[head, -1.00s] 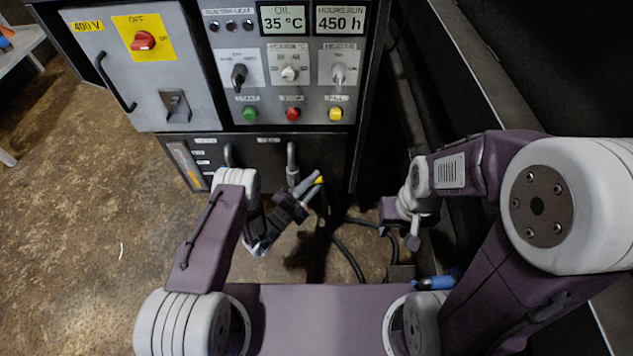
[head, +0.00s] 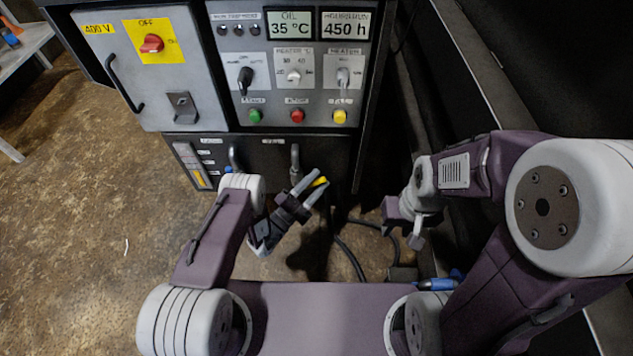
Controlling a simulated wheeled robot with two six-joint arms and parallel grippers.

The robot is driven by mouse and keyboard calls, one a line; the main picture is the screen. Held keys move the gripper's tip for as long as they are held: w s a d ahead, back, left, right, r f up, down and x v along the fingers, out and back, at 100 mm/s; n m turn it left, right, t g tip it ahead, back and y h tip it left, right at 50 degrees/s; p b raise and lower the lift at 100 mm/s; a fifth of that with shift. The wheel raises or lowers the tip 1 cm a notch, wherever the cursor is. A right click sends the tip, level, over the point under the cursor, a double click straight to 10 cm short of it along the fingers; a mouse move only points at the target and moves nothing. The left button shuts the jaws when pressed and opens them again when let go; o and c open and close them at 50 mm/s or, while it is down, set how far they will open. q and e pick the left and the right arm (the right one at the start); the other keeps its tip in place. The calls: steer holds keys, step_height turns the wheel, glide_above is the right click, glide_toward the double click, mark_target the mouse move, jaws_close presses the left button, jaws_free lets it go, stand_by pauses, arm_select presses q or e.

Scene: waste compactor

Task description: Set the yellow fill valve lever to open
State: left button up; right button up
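The yellow lever (head: 320,182) shows as a short yellow piece below the front of the lower cabinet panel, left of the dark hoses. My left gripper (head: 316,184) reaches up and right to it, with its two grey fingers apart on either side of the yellow piece. I cannot tell whether the fingers touch it. The lever's pivot and valve body are hidden or too dark to make out. My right gripper (head: 416,241) hangs at the right, away from the lever; its finger opening is not clear.
The control panel (head: 290,95) stands above with knobs and green, red and yellow buttons. Dark hoses (head: 350,257) lie on the floor. A dark rail runs along the right.

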arm_select(q)
steer(key=shift+s+a+r+p, duration=0.1)
steer(key=shift+r+p, duration=0.05)
steer(key=shift+p, duration=0.25)
steer(key=s+a+p, duration=0.1)
steer(key=p, duration=0.2)
steer(key=shift+s+a, duration=0.1)
steer(key=f+p+v, duration=0.1)
steer(key=p+v, duration=0.1)
steer(key=v, duration=0.5)
